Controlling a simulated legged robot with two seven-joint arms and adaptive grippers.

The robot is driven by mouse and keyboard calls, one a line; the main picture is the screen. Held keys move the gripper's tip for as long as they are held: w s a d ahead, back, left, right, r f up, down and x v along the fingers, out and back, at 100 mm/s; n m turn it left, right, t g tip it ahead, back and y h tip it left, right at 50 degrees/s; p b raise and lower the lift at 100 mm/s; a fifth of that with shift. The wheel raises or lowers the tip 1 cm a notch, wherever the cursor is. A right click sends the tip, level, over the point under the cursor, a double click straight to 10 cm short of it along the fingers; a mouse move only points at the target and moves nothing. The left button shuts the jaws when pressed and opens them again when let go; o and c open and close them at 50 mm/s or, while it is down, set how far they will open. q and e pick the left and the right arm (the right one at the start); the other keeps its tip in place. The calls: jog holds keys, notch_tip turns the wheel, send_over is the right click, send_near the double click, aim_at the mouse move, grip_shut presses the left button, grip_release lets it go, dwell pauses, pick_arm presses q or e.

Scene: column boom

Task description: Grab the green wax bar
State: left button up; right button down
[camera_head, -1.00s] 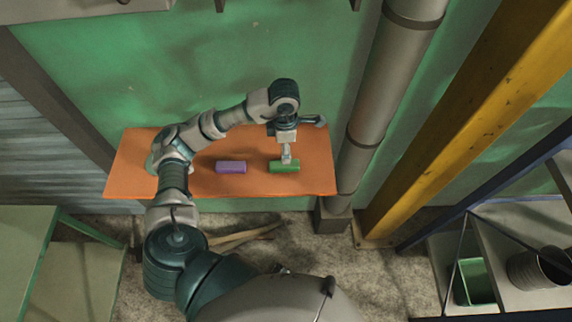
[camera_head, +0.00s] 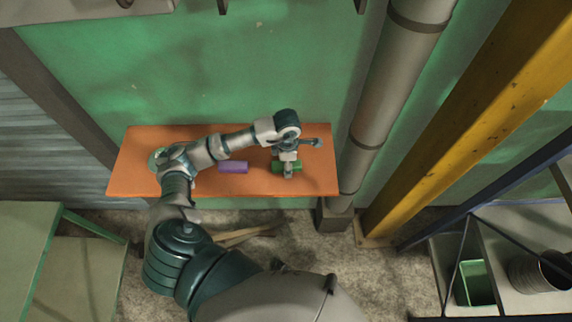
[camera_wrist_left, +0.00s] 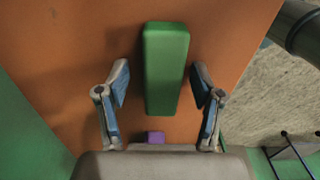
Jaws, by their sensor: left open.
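The green wax bar (camera_head: 279,166) lies on the orange shelf (camera_head: 127,170), towards its right end. In the left wrist view the green bar (camera_wrist_left: 166,68) runs lengthwise up the picture, its near end between my two fingers. My left gripper (camera_head: 288,174) is above the bar and hides part of it in the head view. In the left wrist view my left gripper (camera_wrist_left: 161,90) is open, with a gap between each finger and the bar. My right gripper is in neither view.
A purple bar (camera_head: 233,167) lies on the shelf left of the green one; its end (camera_wrist_left: 156,137) shows in the left wrist view. A grey pipe (camera_head: 370,130) stands just right of the shelf. A green wall (camera_head: 200,75) rises behind it.

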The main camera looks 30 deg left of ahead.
pick_arm(q)
jog(key=c, duration=1)
jog(key=shift+d, duration=0.1)
grip_shut()
jog(key=shift+d, duration=0.15)
jog(key=shift+r, duration=0.2)
